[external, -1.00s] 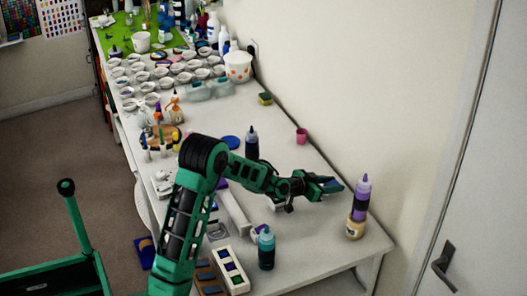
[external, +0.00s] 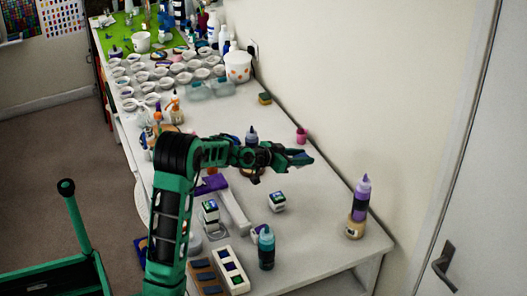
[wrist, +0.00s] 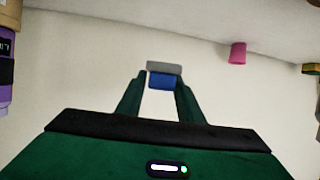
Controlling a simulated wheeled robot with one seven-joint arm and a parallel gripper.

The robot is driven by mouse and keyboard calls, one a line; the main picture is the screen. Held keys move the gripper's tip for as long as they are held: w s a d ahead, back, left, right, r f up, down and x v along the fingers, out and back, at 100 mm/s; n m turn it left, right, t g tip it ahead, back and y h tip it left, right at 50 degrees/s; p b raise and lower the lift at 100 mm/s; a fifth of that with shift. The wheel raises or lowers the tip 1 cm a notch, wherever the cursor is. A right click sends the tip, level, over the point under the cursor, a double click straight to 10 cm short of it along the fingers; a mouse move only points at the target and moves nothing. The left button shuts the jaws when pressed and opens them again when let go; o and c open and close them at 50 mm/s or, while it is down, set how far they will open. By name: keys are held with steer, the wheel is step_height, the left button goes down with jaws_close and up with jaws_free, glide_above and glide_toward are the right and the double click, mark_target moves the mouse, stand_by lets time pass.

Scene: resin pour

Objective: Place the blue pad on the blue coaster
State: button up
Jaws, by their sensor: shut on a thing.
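My gripper (external: 303,158) is shut on the blue pad (wrist: 163,82), held above the white table in the external view. In the wrist view the pad sits between the two green fingertips, with a grey strip along its far side. The pad is hard to make out from the fingers in the external view.
A dark bottle (external: 252,137) stands behind my forearm. A pink cup (external: 301,135) and a sponge (external: 265,98) are near the wall. A purple bottle (external: 361,193) and teal bottle (external: 266,248) stand nearer. White table (external: 320,215) is bare between them.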

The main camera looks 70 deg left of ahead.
mark_target(302, 156)
step_height(302, 156, up, 12)
steer(key=s+a+f+m+h, duration=0.1)
steer(key=s+a, duration=0.1)
steer(key=a, duration=0.7)
steer(key=s+a+m+h, duration=0.1)
steer(key=s+a+h, duration=0.15)
steer(key=a, duration=0.75)
steer(key=s+a+r+y, duration=0.2)
steer(key=s+a, duration=1.3)
steer(key=s, duration=0.5)
step_height(302, 156, down, 11)
steer(key=w+d+f, duration=0.1)
steer(key=w+f, duration=0.1)
steer(key=w, duration=0.1)
steer(key=w+d+f, duration=0.1)
steer(key=w+f, duration=0.2)
steer(key=w, duration=0.1)
steer(key=w+d+f, duration=0.1)
steer(key=w+f, duration=0.1)
steer(key=w, duration=0.2)
steer(key=shift+f, duration=2.2)
steer(key=shift+f, duration=0.1)
